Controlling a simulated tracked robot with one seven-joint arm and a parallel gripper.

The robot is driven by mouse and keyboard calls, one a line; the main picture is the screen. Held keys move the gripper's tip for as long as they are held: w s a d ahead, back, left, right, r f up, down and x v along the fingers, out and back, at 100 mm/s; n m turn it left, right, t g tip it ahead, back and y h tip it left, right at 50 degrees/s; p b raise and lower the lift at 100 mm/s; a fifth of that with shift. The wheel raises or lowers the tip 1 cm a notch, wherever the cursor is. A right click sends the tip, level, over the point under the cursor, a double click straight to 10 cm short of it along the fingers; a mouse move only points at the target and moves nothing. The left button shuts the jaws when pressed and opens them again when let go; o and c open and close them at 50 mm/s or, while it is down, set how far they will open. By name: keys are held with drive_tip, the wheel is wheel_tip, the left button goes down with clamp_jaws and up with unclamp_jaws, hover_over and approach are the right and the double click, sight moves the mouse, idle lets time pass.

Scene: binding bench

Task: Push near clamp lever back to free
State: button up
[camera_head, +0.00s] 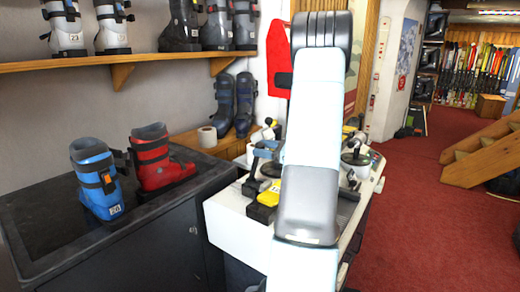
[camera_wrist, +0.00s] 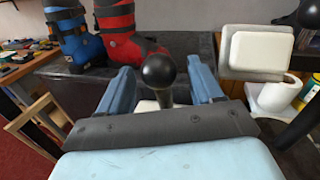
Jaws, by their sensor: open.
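In the wrist view a lever with a black ball knob (camera_wrist: 159,70) on a dark stem stands upright between the two blue fingers of my gripper (camera_wrist: 163,82). The fingers are open, one on each side, with a visible gap to the knob. I cannot tell which of these is the lever between the fingers.
A blue boot (camera_head: 97,178) and a red boot (camera_head: 158,157) stand on the dark counter (camera_head: 45,225) at left. A boot shelf (camera_head: 100,61) runs above. Red carpet (camera_head: 425,225) is clear at right.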

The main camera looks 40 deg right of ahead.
drive_tip(key=shift+x, duration=0.85)
clamp_jaws()
